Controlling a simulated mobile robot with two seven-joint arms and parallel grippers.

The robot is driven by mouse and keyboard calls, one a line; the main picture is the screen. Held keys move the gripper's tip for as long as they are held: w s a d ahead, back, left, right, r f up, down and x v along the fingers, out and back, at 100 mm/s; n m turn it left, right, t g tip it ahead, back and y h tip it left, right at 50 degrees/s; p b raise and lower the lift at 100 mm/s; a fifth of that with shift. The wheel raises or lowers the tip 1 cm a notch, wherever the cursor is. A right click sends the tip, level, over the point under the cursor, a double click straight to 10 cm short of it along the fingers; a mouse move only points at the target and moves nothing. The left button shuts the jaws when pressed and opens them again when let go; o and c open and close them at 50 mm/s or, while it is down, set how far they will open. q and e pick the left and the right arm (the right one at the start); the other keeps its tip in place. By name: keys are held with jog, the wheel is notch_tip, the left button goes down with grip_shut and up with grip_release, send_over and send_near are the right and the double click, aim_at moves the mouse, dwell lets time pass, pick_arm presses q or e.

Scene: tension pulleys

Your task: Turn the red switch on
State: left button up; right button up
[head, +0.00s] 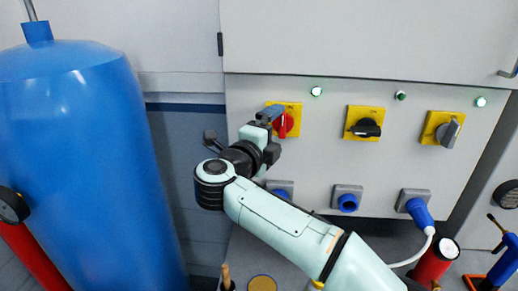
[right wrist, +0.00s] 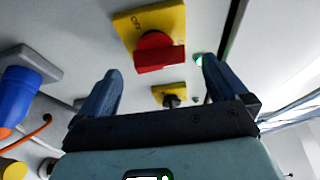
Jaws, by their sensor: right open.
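The red switch (head: 283,124) is a rotary knob on a yellow plate, leftmost in a row on the grey cabinet front. Its handle looks near upright in the head view. In the right wrist view the red switch (right wrist: 156,52) shows between and beyond my fingertips. My right gripper (head: 271,114) is open and empty, close to the knob, and covers part of its left side. It also shows in the right wrist view (right wrist: 162,70) with its fingers spread. I cannot tell whether a finger touches the knob. My left gripper is not in view.
A black switch (head: 366,128) and a grey switch (head: 449,134) sit to the right on yellow plates. Green lamps (head: 316,91) sit above the row. Blue sockets (head: 347,202) sit below; one holds a plug (head: 420,212) with a white cable. A large blue tank (head: 80,160) stands left.

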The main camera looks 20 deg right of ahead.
jog(key=b+v, duration=0.1)
jog(key=v, duration=0.7)
jog(key=shift+s+a, duration=0.25)
